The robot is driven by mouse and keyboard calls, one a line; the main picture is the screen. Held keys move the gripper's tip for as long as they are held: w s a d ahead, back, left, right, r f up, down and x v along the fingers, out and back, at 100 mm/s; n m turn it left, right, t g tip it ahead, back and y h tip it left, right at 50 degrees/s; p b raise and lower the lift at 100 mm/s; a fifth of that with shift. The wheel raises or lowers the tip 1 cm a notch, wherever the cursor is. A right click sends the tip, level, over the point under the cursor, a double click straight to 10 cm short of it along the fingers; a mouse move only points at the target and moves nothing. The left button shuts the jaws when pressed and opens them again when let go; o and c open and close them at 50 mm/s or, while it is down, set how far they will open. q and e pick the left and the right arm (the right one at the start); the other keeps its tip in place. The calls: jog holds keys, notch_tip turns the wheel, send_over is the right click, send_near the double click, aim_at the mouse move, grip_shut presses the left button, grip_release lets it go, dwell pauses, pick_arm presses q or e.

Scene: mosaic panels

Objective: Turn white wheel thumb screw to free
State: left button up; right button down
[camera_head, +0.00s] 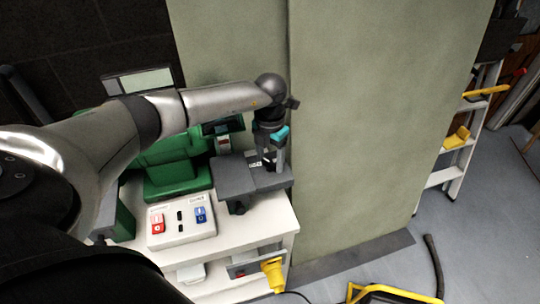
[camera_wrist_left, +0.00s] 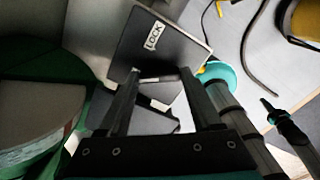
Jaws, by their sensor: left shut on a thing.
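The green bench grinder (camera_head: 178,180) stands on a white bench. A pale wheel (camera_wrist_left: 32,118) shows at the left of the left wrist view, beside green housing. A grey tool rest (camera_head: 234,180) sits at the right of the grinder. A grey plate marked LOCK (camera_wrist_left: 160,42) shows in the wrist view, just beyond my fingertips. My left gripper (camera_head: 268,158) points down at the rest; its two fingers also show in the wrist view (camera_wrist_left: 160,75). It is shut on the thumb screw, which is mostly hidden between the fingers. My right gripper is not in view.
A white switch box (camera_head: 180,228) with a red and a blue switch is on the bench front. A yellow plug (camera_head: 272,274) sticks out below. A grey-green panel (camera_head: 370,110) stands close behind and right of my left gripper. A stepladder (camera_head: 452,150) stands farther right.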

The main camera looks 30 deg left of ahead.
aim_at(270, 162)
pick_arm(q)
jog(key=shift+n+p, duration=0.3)
jog(key=shift+n, duration=0.7)
jog(key=o, duration=1.4)
jog(key=shift+r, duration=0.15)
notch_tip(270, 162, up, 15)
jog(key=shift+r, duration=0.1)
